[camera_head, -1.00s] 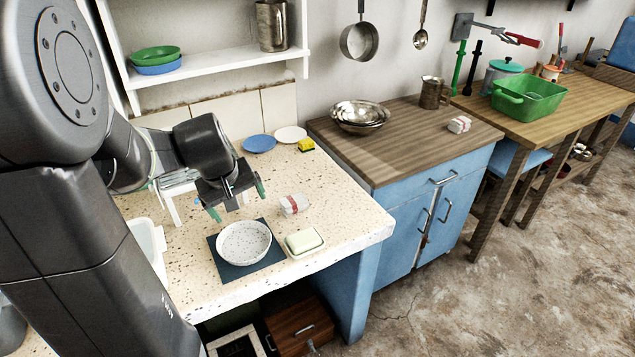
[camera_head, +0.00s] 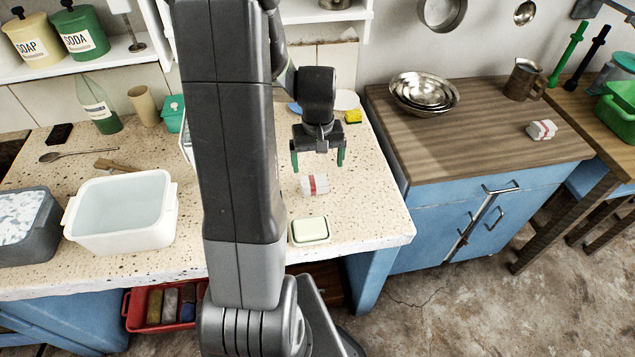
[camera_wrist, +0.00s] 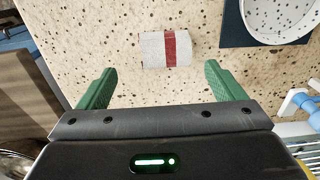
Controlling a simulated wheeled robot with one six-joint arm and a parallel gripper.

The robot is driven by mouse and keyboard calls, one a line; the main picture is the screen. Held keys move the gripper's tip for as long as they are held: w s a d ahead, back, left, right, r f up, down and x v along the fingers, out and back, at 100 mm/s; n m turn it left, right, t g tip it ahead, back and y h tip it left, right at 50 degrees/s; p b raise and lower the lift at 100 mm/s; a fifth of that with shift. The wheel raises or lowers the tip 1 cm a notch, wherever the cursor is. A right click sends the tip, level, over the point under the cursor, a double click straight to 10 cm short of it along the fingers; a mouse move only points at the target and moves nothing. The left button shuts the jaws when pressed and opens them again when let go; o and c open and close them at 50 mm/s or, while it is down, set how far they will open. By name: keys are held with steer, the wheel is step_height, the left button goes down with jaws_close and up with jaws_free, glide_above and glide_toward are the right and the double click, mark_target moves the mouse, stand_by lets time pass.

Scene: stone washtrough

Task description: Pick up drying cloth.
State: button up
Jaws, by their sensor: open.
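A folded white cloth with a red stripe (camera_head: 315,184) lies on the speckled stone top, and it also shows in the wrist view (camera_wrist: 152,50). A similar white, red-striped cloth (camera_head: 541,130) lies on the wooden cabinet top to the right; I cannot tell which is the drying cloth. My gripper (camera_head: 318,161) is open and empty, its green fingers pointing down just above and behind the first cloth. In the wrist view my fingers (camera_wrist: 160,72) stand apart, with that cloth beyond their tips, roughly centred between them. The gripper is not touching it.
A pale green soap block in a dish (camera_head: 309,231) sits in front of the first cloth. A speckled bowl (camera_wrist: 275,18) on a dark mat (camera_wrist: 232,30) is beside it. A white basin (camera_head: 122,212) stands left. Metal bowls (camera_head: 424,92) stand on the cabinet.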

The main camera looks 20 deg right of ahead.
mark_target(315, 183)
step_height(315, 183, down, 3)
steer(key=shift+r, duration=0.15)
steer(key=f, duration=0.3)
steer(key=a+f, duration=0.1)
steer(key=shift+s+f+p, duration=0.2)
steer(key=shift+s+p, duration=0.05)
steer(key=shift+p, duration=0.1)
steer(key=shift+f, duration=0.45)
steer(key=shift+c, duration=0.4)
steer(key=c, duration=1)
